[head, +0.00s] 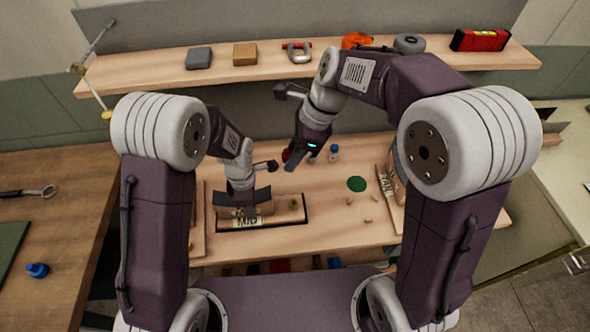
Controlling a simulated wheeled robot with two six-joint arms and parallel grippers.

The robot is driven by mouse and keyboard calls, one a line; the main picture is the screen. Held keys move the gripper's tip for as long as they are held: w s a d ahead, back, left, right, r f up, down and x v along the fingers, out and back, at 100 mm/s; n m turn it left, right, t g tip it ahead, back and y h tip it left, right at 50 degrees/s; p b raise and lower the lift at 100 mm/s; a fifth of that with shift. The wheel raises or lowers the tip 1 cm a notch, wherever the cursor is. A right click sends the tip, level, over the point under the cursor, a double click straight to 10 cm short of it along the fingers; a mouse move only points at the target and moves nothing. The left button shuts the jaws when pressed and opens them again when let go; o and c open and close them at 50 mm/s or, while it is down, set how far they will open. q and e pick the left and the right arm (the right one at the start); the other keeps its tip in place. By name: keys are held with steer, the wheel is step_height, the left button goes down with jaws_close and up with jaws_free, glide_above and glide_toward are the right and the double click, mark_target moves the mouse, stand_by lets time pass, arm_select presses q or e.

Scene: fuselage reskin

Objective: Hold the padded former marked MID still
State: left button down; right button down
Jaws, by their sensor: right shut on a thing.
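The padded former marked MID (285,214) lies in a dark-edged recess on the wooden bench, with its MID label facing me. My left gripper (242,203) points down onto its left part, and its dark jaws cover the former's top there. From this angle I cannot tell whether these jaws are open or shut. My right gripper (295,166) hangs over the bench behind the former, apart from it. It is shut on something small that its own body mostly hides.
Small bottles, one with a blue cap (333,152), stand behind the former. A green disc (357,184) and several small pieces lie to its right. Another labelled former (388,184) leans at the right. A shelf (225,78) with tools runs above the back.

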arm_select(q)
steer(key=shift+w, duration=0.1)
arm_select(e)
steer(key=n, duration=0.2)
glide_above(297, 202)
step_height(297, 202, down, 9)
steer(key=shift+f+g, duration=0.25)
steer(key=shift+g, duration=0.05)
steer(key=shift+f, duration=2.5)
steer(key=c, duration=2.1)
jaws_free()
jaws_close()
steer(key=shift+f, duration=1.45)
